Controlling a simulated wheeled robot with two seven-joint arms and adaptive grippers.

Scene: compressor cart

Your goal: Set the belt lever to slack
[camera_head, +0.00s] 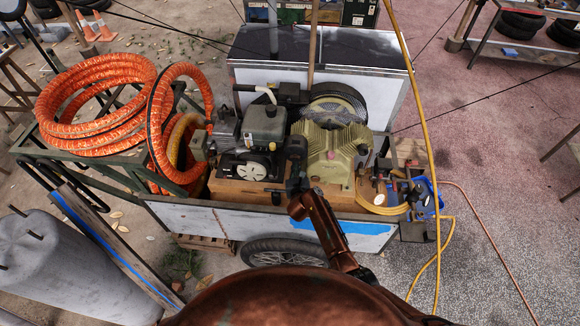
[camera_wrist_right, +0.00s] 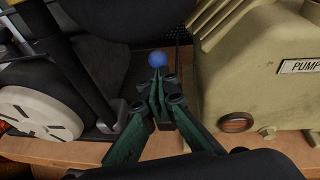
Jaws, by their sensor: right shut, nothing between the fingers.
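A blue ball knob (camera_wrist_right: 157,59), which looks like the end of the belt lever, shows in the right wrist view between the engine and the pump. The lever's shaft is mostly hidden, so its setting cannot be told. My right gripper (camera_wrist_right: 158,84) has its green fingers together with nothing between them. Its tips are just below the knob in the picture; whether they touch it cannot be told. In the head view my right gripper (camera_head: 296,152) reaches in between the dark engine (camera_head: 257,135) and the olive pump (camera_head: 335,150) and hides the knob. My left gripper is not in view.
The pump casing (camera_wrist_right: 250,75) stands close on the right of the fingers, the engine's white recoil cover (camera_wrist_right: 35,112) on the left. Coiled orange hose (camera_head: 95,95) lies at the cart's left. A yellow hose (camera_head: 425,150) crosses at the right. A blue bin (camera_head: 428,199) sits at the cart's right end.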

